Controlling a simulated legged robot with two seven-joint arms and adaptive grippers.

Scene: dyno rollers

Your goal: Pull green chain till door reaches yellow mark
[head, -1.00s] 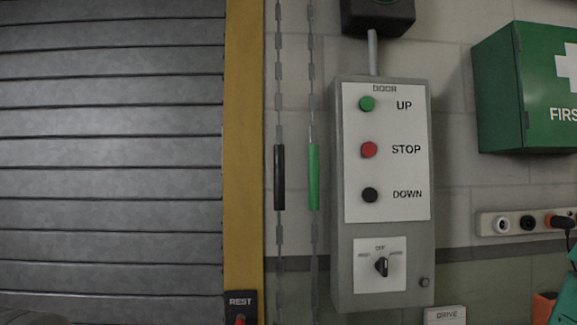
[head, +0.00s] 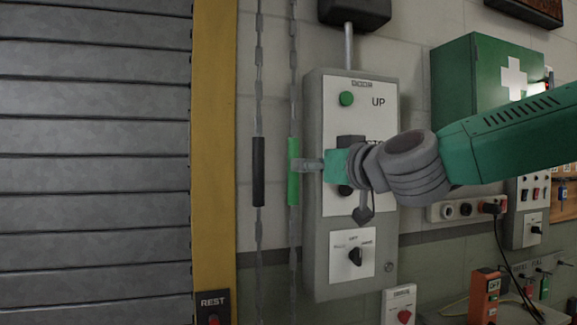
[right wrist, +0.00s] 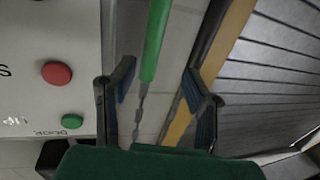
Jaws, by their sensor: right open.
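The green chain hangs by the wall with a green grip sleeve (head: 294,170) on it. A chain with a black sleeve (head: 258,172) hangs just left of it. My right gripper (head: 303,165) is open at the green sleeve, its fingertips overlapping it in the head view. In the right wrist view the green sleeve (right wrist: 158,35) and chain lie between the lines of the two spread fingers (right wrist: 160,95). I cannot tell whether they touch. The grey slatted door (head: 95,170) fills the left. I cannot make out a yellow mark; a yellow post (head: 213,150) edges the door. My left gripper is not in view.
The door control box (head: 312,250) stands right beside the chains, behind my right gripper. A green first aid cabinet (head: 475,75) hangs at upper right. A REST box (head: 213,307) sits low on the post. Sockets (head: 465,209) and an orange device (head: 485,295) are at right.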

